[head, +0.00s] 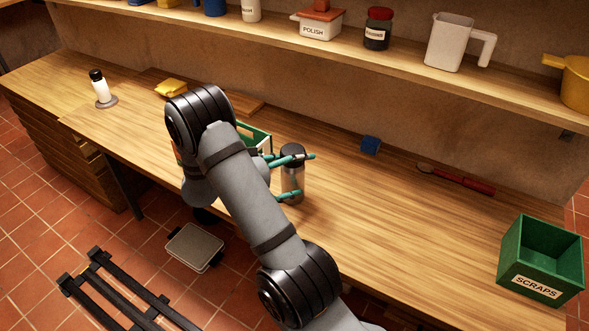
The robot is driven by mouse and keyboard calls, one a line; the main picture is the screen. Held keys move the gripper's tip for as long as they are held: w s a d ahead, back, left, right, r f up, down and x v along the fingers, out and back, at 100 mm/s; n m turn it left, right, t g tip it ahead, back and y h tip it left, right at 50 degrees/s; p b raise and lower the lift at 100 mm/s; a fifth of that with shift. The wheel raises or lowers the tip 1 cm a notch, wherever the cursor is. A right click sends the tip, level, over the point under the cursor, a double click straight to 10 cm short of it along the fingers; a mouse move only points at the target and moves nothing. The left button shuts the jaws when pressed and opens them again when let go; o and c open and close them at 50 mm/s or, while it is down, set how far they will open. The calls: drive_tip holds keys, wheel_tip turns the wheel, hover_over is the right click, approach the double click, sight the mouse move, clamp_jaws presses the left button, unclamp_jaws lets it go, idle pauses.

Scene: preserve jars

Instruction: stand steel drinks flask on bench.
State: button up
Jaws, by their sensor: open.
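The steel drinks flask (293,183) stands upright on the wooden bench (375,220), near the middle of the head view. It has a dark cap and a grey metal body. My gripper (303,176) has teal fingers, one by the cap and one low by the body. The fingers are open around the flask or close beside it; whether they touch it I cannot tell. My arm hides the rest of the gripper and part of the bench behind it.
A green crate (257,136) stands just behind my gripper. A green scraps bin (543,262) is at the right end, a blue block (370,144) and a red-handled brush (456,179) at the back. A white bottle (101,88) stands far left.

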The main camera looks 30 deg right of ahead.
drive_tip(key=v, duration=1.1)
drive_tip(key=shift+a, duration=0.4)
drive_tip(key=shift+r, duration=0.1)
drive_tip(key=shift+a, duration=0.4)
